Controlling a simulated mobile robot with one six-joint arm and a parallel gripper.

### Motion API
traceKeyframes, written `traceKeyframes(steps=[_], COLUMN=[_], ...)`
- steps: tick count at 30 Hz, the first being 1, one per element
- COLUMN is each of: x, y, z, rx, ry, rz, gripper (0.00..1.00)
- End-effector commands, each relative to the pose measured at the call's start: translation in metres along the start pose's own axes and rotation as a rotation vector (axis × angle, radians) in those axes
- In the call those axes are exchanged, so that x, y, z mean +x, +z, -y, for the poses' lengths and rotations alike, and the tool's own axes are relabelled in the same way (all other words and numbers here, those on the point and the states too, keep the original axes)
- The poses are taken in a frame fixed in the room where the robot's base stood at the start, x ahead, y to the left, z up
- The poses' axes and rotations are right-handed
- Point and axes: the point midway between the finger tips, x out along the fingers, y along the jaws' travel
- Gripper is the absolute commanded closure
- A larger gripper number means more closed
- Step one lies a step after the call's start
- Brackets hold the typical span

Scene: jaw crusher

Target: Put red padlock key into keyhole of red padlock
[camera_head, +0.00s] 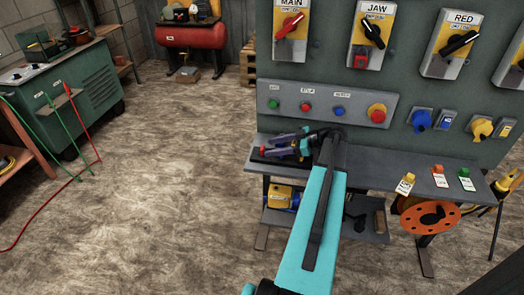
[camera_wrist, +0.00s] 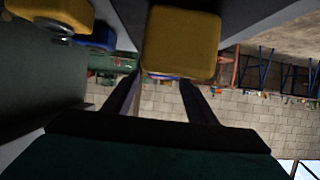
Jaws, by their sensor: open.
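A small red block (camera_head: 361,61), which looks like the red padlock, hangs under the black JAW switch on the green panel. Its keyhole is too small to make out. I cannot pick out a red key in either view. My gripper (camera_wrist: 158,84) is open in the wrist view, its two dark fingers apart. A yellow block (camera_wrist: 180,42) shows beyond the fingertips; I cannot tell whether it is between them. In the head view my arm reaches to the left part of the bench (camera_head: 330,168), and its end is hard to separate from the dark and purple items there.
Tags with yellow (camera_head: 408,177), orange (camera_head: 438,169) and green (camera_head: 464,172) tops lie on the bench's right side. A button box (camera_head: 330,107) is above. A yellow-and-blue device (camera_head: 283,197) sits on the lower shelf.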

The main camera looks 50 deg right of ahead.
Motion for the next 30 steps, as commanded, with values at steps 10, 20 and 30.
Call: traceKeyframes(steps=[10,20,30], x=[0.003,0.037,0.053], y=[-0.001,-0.004,-0.003], z=[0.000,0.001,0.000], rx=[0.000,0.000,-0.002], ry=[-0.001,-0.003,-0.001], rz=[0.000,-0.001,-0.001], gripper=[0.48,0.48,0.48])
